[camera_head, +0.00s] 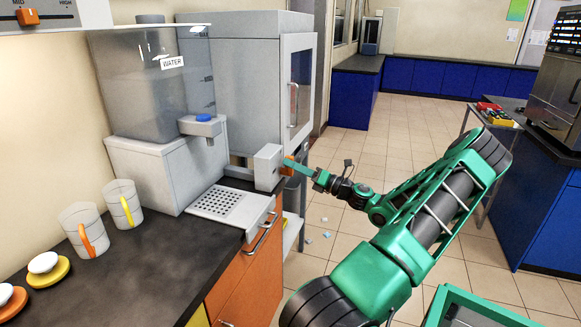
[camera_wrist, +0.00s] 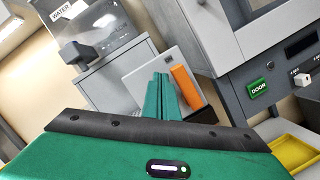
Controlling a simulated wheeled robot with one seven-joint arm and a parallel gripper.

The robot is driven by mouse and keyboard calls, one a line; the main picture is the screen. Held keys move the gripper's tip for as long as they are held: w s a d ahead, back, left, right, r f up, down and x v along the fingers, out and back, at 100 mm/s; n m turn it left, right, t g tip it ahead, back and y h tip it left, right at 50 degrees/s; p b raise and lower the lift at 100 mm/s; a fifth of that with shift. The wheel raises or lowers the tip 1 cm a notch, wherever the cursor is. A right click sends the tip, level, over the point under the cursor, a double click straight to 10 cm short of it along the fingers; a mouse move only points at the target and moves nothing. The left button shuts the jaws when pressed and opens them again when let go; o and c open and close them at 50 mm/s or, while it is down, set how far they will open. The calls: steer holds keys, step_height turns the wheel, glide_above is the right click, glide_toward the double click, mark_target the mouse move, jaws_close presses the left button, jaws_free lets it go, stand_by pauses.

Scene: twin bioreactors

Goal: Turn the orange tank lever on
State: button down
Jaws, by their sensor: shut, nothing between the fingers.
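The orange lever (camera_wrist: 186,88) sits on the face of a light grey box (camera_head: 267,166) at the counter's edge, right of the water tank. A small part of the lever (camera_head: 288,164) also shows in the head view, partly covered by my gripper. My gripper (camera_head: 292,168) reaches in from the right. Its green fingers (camera_wrist: 163,92) are shut and empty, just left of the lever in the wrist view. I cannot tell whether they touch it.
The water tank (camera_head: 145,85) with a blue-topped tap (camera_head: 204,126) stands behind a drip tray (camera_head: 232,205). A grey cabinet (camera_head: 250,75) with a glass door stands behind the box. Two cups (camera_head: 82,231) stand on the dark counter (camera_head: 150,262). The tiled floor (camera_head: 385,150) beyond is mostly clear.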

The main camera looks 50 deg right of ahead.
steer(key=a, duration=0.3)
steer(key=shift+s+f, duration=0.1)
steer(key=shift+s, duration=0.2)
steer(key=s, duration=1)
steer(key=shift+s+d, duration=0.15)
steer(key=shift+d, duration=0.05)
